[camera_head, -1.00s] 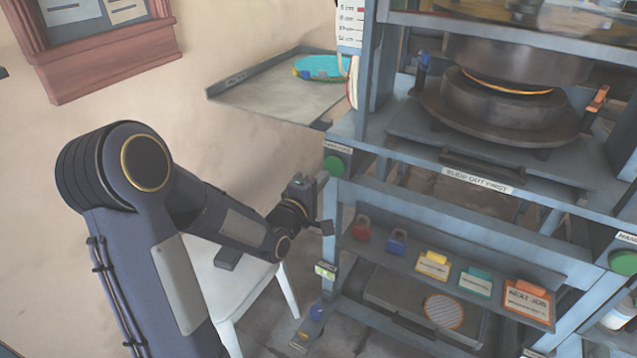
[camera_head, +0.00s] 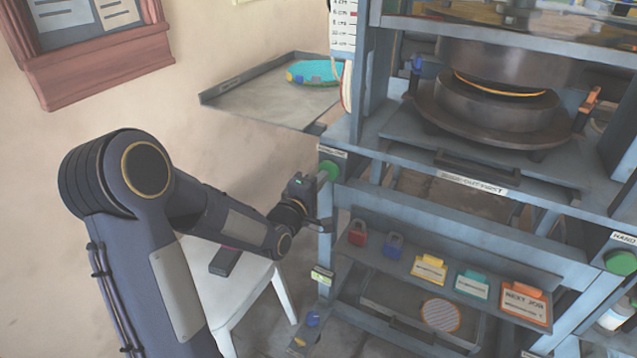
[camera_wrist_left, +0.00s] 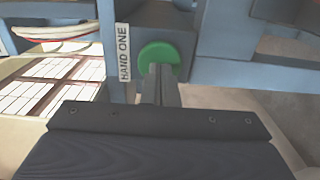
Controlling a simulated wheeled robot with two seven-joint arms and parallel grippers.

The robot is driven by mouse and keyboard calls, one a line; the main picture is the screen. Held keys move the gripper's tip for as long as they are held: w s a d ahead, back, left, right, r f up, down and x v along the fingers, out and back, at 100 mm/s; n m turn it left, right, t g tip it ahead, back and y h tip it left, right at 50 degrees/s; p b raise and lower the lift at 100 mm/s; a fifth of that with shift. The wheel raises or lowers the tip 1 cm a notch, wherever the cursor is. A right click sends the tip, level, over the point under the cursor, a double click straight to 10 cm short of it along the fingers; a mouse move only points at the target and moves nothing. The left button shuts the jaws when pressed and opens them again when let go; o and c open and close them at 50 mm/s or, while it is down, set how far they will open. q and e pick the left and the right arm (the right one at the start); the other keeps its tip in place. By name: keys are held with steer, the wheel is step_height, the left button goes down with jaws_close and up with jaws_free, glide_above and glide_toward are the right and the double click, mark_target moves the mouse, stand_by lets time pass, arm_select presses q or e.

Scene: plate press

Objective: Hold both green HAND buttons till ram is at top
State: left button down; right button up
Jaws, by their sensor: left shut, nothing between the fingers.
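The left green HAND button (camera_head: 329,170) is on the press frame's left front post. It also shows in the left wrist view (camera_wrist_left: 160,56), beside the label "HAND ONE" (camera_wrist_left: 124,52). My left gripper (camera_head: 322,183) is shut and empty, with its fingertips (camera_wrist_left: 160,72) at the button's lower edge. I cannot tell whether they touch it or press it in. The right green HAND button (camera_head: 621,262) is on the right post, with no gripper by it. The ram (camera_head: 505,62) is a dark round block just above the lower round die (camera_head: 495,105). My right gripper is not in view.
A side tray (camera_head: 262,104) with a teal disc (camera_head: 315,72) juts out left of the press. A shelf below holds red and blue padlocks (camera_head: 393,244) and coloured cards (camera_head: 430,268). A white stool (camera_head: 235,295) stands under my left arm.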

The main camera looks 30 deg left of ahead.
steer(key=shift+f+b, duration=0.35)
steer(key=shift+f, duration=0.05)
stand_by(0.4)
steer(key=c, duration=1.1)
steer(key=w+d+n+t+h, duration=0.1)
steer(key=w+d+n, duration=0.1)
steer(key=w, duration=0.2)
steer(key=w+d+n+t+h, duration=0.1)
steer(key=w+d+n+t, duration=0.1)
steer(key=w, duration=0.3)
steer(key=w+d+n+t+h, duration=0.1)
steer(key=w+d+n+t, duration=0.1)
steer(key=w, duration=0.3)
steer(key=shift+d+r+n, duration=0.2)
steer(key=shift+d+n, duration=0.45)
steer(key=shift+n, duration=0.05)
jaws_close()
steer(key=n+t, duration=0.7)
steer(key=n, duration=0.5)
glide_toward(622, 266)
steer(key=shift+h, duration=0.4)
steer(key=shift+w+a+f, duration=0.1)
steer(key=shift+w, duration=0.95)
steer(key=shift+w+a+f, duration=0.1)
steer(key=shift+w+a, duration=0.05)
steer(key=shift+w, duration=0.9)
